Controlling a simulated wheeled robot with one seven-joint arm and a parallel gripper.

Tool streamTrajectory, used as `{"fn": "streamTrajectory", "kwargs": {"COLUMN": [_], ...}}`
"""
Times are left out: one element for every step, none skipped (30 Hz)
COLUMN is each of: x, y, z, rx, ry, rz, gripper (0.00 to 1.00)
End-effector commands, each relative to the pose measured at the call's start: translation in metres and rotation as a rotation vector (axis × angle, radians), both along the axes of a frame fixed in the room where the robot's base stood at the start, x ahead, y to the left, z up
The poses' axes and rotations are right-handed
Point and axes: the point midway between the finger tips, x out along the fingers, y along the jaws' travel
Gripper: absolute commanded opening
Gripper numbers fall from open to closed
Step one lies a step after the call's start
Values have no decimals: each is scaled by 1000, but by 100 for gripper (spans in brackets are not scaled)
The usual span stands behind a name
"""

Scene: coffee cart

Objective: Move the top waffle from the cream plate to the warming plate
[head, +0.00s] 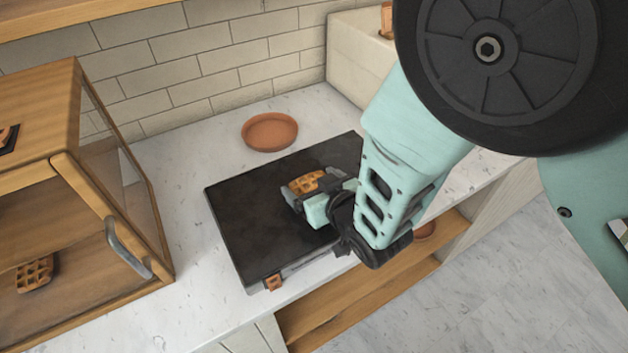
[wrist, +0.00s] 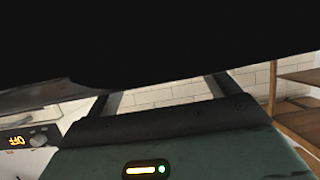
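The warming plate (head: 240,205) is a flat black slab on the white counter. A golden waffle (head: 304,184) shows over it in the head view, at the fingers of my gripper (head: 312,187). No waffle shows there. I cannot make out a cream plate in either view.
A terracotta dish (head: 270,131) stands behind the warming plate. A wooden cabinet (head: 105,190) with a metal handle stands at left, with another waffle (head: 35,274) inside. An orange display (wrist: 17,141) and a knob show in the wrist view. The counter's front edge is close.

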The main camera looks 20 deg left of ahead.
Motion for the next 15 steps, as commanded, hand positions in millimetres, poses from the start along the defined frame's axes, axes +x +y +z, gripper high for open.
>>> {"fn": "streamTrajectory", "kwargs": {"x": [0,0,0,0,0,0,0,0,0,0,0,-3,-5,-8,-12], "y": [0,0,0,0,0,0,0,0,0,0,0,-3,-6,-10,-15], "z": [0,0,0,0,0,0,1,1,3,4,6,4,5,6,9], "rx": [0,0,0,0,0,-1,-1,0,0,0,-1,1,1,0,0], "ry": [0,0,0,0,0,1,1,0,0,0,1,1,1,1,2], "rz": [0,0,0,0,0,0,0,0,0,0,0,0,0,-1,-2], "gripper": [100,100,100,100,100,100,100,100,100,100,100,100,100,100,100]}}
